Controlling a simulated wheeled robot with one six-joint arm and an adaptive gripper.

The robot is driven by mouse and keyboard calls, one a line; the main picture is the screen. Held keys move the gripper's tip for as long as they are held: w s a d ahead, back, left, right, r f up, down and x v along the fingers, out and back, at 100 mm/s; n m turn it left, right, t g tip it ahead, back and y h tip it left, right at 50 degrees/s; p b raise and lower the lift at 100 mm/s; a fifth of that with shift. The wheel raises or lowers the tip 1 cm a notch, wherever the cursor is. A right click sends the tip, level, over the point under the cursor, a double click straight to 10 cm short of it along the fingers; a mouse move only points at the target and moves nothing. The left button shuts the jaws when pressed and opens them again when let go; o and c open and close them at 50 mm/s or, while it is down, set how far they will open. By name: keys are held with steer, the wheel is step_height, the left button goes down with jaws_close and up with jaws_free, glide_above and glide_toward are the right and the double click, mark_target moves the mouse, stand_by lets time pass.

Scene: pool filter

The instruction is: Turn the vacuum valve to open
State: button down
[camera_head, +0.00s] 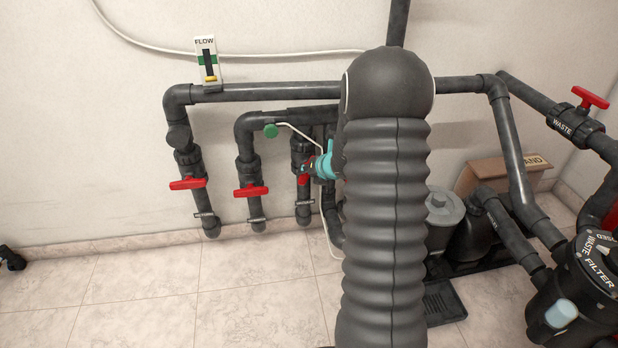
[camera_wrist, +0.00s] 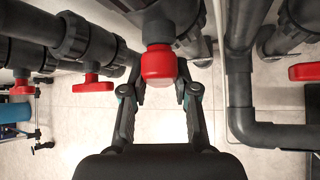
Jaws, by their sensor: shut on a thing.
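Three pipes with black valves and red handles come down along the wall. The left valve handle (camera_head: 187,183) and the middle valve handle (camera_head: 251,190) lie crosswise to their pipes. My gripper (camera_head: 318,166), with teal parts, is at the third valve (camera_head: 302,150), farthest right. In the wrist view its red handle (camera_wrist: 158,64) sits between the fingertips of my gripper (camera_wrist: 158,90), which is shut on it. The handle is seen end-on there, and my arm hides part of this valve in the head view. The tags on the pipes are too small to read, so which is the vacuum valve cannot be told.
A flow gauge (camera_head: 207,62) stands on the top pipe. A waste valve (camera_head: 577,121) and filter head (camera_head: 590,265) are at right.

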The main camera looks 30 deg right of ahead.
steer(key=h+b, duration=0.1)
steer(key=b, duration=0.1)
steer(key=n+g+h+b, duration=0.1)
steer(key=b, duration=0.1)
steer(key=shift+a+f+h, duration=0.1)
steer(key=shift+f+h, duration=0.1)
steer(key=shift+h, duration=0.1)
steer(key=shift+r+n+h+b, duration=0.15)
steer(key=shift+n+h+b, duration=0.3)
steer(key=shift+b, duration=0.3)
steer(key=c, duration=0.9)
jaws_free()
steer(key=shift+r, duration=0.1)
